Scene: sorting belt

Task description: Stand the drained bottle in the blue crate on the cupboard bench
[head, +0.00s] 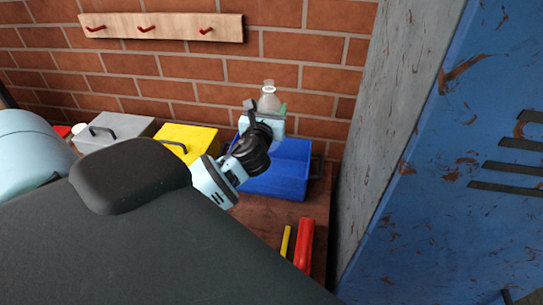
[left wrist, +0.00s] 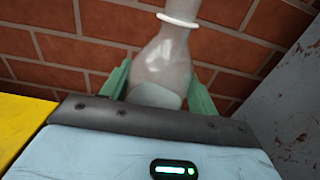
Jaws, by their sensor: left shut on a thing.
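A clear bottle with a pale neck ring (head: 269,101) is upright above the blue crate (head: 285,185). My left gripper (head: 267,110) is shut on the bottle. In the left wrist view the bottle (left wrist: 165,60) stands between the two green fingers, its neck pointing up and its lower part hidden behind the gripper body. The blue crate sits on the wooden bench (head: 255,215) against the brick wall, and my gripper and wrist hide its left part. I cannot tell how far the bottle's base is from the crate. My right gripper is not in view.
A yellow box (head: 190,138) stands left of the blue crate, with a grey box (head: 115,132) beyond it. A red object (head: 304,245) and a yellow stick (head: 285,241) lie on the bench in front. A blue locker (head: 450,200) rises at the right. A peg rail (head: 160,27) hangs above.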

